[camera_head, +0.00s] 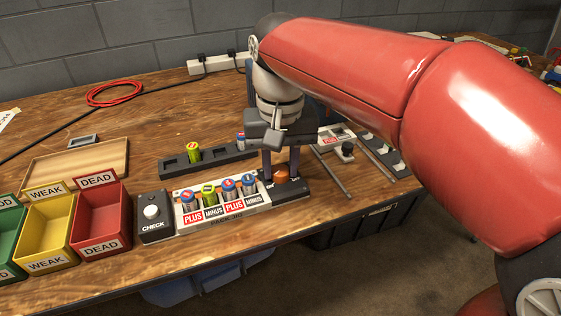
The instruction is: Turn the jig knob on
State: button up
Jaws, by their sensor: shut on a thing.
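The jig (226,214) is a white-labelled block near the table's front edge, with PLUS and MINUS labels. Several blue and yellow-green batteries (208,191) stand upright in its slots. An orange-brown knob (282,174) sits on the black box (291,190) at the jig's right end. My gripper (281,168) points down over this box, one finger on each side of the knob, and is shut on it. The fingers partly hide the knob and the lettering beside it, so I cannot read its setting.
A CHECK box (153,215) with a white button stands at the jig's left. Green, yellow (48,233) and red (100,217) bins are farther left. A dark rack (173,165) with a green battery lies behind. Metal rails (331,172) lie to the right.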

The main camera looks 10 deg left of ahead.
aim_at(280, 170)
jog(key=shift+m, duration=0.5)
jog(key=o, duration=1)
jog(key=shift+c, duration=0.2)
jog(key=shift+r, duration=0.1)
notch_tip(280, 170, up, 8)
jog(key=shift+f, duration=0.2)
